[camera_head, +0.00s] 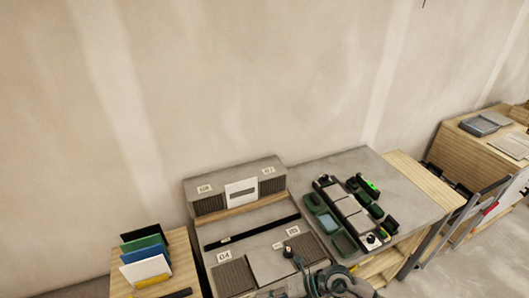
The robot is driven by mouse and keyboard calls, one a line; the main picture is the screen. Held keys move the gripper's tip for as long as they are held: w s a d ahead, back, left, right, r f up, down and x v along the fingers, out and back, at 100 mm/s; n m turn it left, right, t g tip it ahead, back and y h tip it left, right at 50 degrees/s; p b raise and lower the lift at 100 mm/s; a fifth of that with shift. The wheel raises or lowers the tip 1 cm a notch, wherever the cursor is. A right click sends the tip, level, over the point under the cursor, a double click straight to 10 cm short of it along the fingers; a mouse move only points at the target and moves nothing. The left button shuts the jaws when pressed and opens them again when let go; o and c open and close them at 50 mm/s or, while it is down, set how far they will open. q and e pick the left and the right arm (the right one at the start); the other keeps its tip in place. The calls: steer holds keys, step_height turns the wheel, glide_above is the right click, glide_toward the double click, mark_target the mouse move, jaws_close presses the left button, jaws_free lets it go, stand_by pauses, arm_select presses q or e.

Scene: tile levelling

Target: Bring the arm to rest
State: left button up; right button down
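Part of one of my arms (330,283) shows at the bottom edge, right of centre, as grey and dark rounded links in front of the workbench. I cannot tell which arm it is. No gripper fingers can be made out, and the rest of the arm is cut off by the picture's edge. The grey workbench (375,172) stands against the wall. On it are grey tile panels with number labels (224,256), a long black bar (252,233) and a small black knob-like piece (288,251) near the arm.
A dark tool tray (325,220) with green and pale items lies on the bench's right half. A wooden stand (181,245) with coloured boards is at lower left. Another wooden table (470,139) stands at right, with a dark rack (472,213) before it.

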step_height(320, 180, up, 11)
steer(key=w+a+m+t+y, duration=0.2)
steer(key=a+m+t+y, duration=0.1)
steer(key=m+t+y, duration=0.4)
steer(key=w+d+m+t+h, duration=0.7)
steer(key=d+m+t+h, duration=0.15)
steer(key=m+t, duration=0.45)
steer(key=s+d+f+m+g+h, duration=0.2)
steer(key=d+f+m+g+h, duration=0.3)
steer(key=d+f+m+h, duration=0.85)
steer(key=s+d+f+g+y, duration=0.2)
steer(key=s+f+g, duration=0.9)
steer(key=s+f, duration=0.7)
steer(key=s+f+g, duration=0.1)
steer(key=s+f, duration=0.1)
steer(key=f, duration=1)
steer(key=s+f, duration=0.2)
steer(key=f, duration=1.1)
steer(key=s+d+f+g, duration=0.1)
steer(key=s+d+f, duration=0.1)
steer(key=s+f, duration=1.4)
steer(key=shift+s+d+f+b, duration=0.3)
steer(key=shift+s+b, duration=0.05)
steer(key=shift+s, duration=0.5)
